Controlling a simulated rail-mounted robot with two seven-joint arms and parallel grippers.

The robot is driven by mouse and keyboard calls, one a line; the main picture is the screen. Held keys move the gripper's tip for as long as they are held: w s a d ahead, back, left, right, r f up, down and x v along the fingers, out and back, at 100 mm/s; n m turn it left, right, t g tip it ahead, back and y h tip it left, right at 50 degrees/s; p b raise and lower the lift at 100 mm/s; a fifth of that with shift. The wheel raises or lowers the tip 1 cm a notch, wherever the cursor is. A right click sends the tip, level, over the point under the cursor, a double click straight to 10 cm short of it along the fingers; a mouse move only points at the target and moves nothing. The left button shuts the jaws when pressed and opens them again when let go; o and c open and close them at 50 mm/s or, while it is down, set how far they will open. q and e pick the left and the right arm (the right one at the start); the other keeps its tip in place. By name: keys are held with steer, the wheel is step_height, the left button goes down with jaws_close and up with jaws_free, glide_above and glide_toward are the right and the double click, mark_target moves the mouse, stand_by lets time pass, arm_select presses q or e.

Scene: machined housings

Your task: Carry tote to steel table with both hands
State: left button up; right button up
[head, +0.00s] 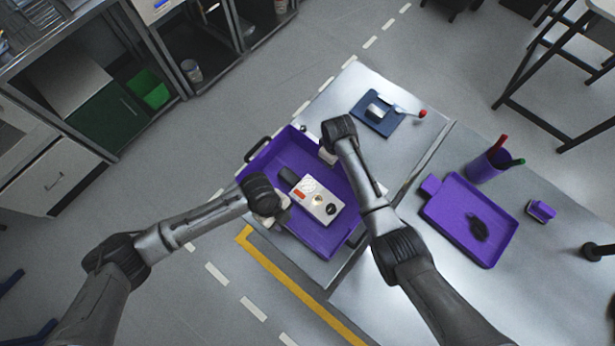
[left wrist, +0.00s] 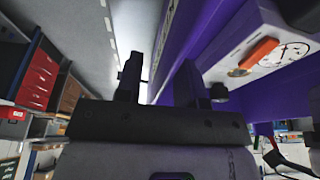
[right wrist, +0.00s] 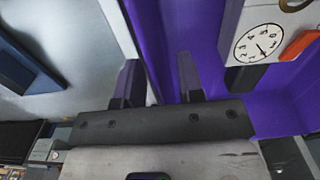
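The purple tote (head: 338,236) sits at the left end of the steel table (head: 345,85); whether it rests fully on the top is hidden. A light grey machined housing (head: 318,202) with a dial and an orange-red mark lies in it. My left gripper (head: 274,212) is at the tote's near left side. In the left wrist view its fingers (left wrist: 158,88) stand apart, near the purple wall. My right gripper (head: 328,152) is at the tote's far right side. In the right wrist view its fingers (right wrist: 160,85) stand apart with the tote wall between them. Firm contact cannot be seen.
A dark blue plate (head: 368,118) with a metal part lies on the table's far part. A purple tray (head: 455,212), a purple cup (head: 482,170) with pens and a small purple block (head: 541,210) stand to the right. Shelving (head: 120,95) is at upper left. The floor between is clear.

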arm_select(q)
steer(key=shift+s+d+f, duration=0.1)
steer(key=shift+f, duration=0.35)
arm_select(e)
steer(key=shift+f, duration=0.5)
arm_select(q)
jaws_close()
arm_select(e)
jaws_close()
steer(key=shift+r, duration=0.1)
